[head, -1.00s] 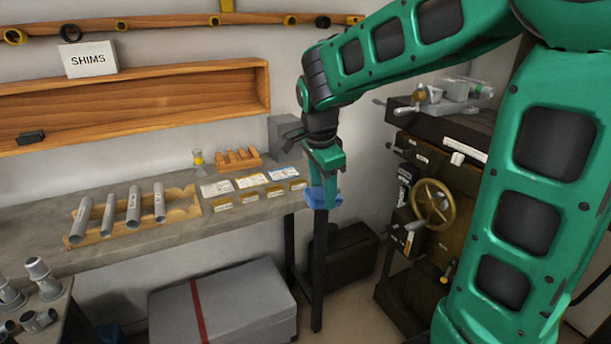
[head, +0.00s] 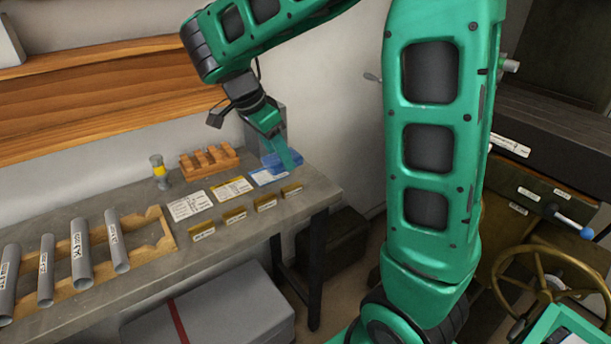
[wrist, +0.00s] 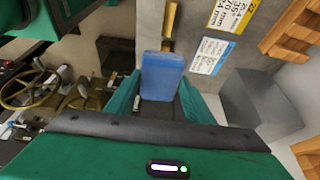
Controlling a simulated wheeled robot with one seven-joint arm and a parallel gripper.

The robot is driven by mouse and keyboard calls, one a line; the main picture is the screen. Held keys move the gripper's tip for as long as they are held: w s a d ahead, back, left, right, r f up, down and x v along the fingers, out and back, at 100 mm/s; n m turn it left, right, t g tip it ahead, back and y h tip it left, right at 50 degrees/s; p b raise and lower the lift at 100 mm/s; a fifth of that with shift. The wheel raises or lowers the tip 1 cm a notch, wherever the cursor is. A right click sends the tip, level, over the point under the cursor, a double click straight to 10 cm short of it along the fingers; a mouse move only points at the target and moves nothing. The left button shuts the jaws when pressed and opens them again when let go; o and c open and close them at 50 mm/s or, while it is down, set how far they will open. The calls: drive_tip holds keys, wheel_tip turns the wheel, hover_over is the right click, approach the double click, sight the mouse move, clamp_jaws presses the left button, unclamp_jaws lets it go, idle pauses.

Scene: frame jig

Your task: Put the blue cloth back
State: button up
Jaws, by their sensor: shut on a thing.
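My gripper (head: 283,155) is shut on the blue cloth (head: 270,161) over the right end of the grey workbench (head: 320,188). The cloth is a folded blue block beside the blue-edged label card (head: 268,176). In the wrist view the cloth (wrist: 162,74) sits between my two green fingers. I cannot tell whether the cloth touches the bench top.
Label cards (head: 190,205) and a wooden rack (head: 210,160) lie left of my gripper. Several grey pipes (head: 80,250) rest on a wooden cradle at the left. A grey box (wrist: 258,103) stands at the bench's back corner. A brass handwheel (head: 545,285) is at the right.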

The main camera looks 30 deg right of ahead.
drive_tip(key=d+f, duration=0.2)
drive_tip(key=d, duration=0.1)
drive_tip(key=w+d+f, duration=0.1)
drive_tip(key=d+f, duration=0.1)
drive_tip(key=d, duration=0.2)
drive_tip(key=d+f, duration=0.3)
drive_tip(key=d, duration=0.1)
drive_tip(key=shift+w+d, duration=0.15)
drive_tip(key=shift+w, duration=0.25)
drive_tip(key=shift+f, duration=2)
drive_tip(key=o, duration=0.9)
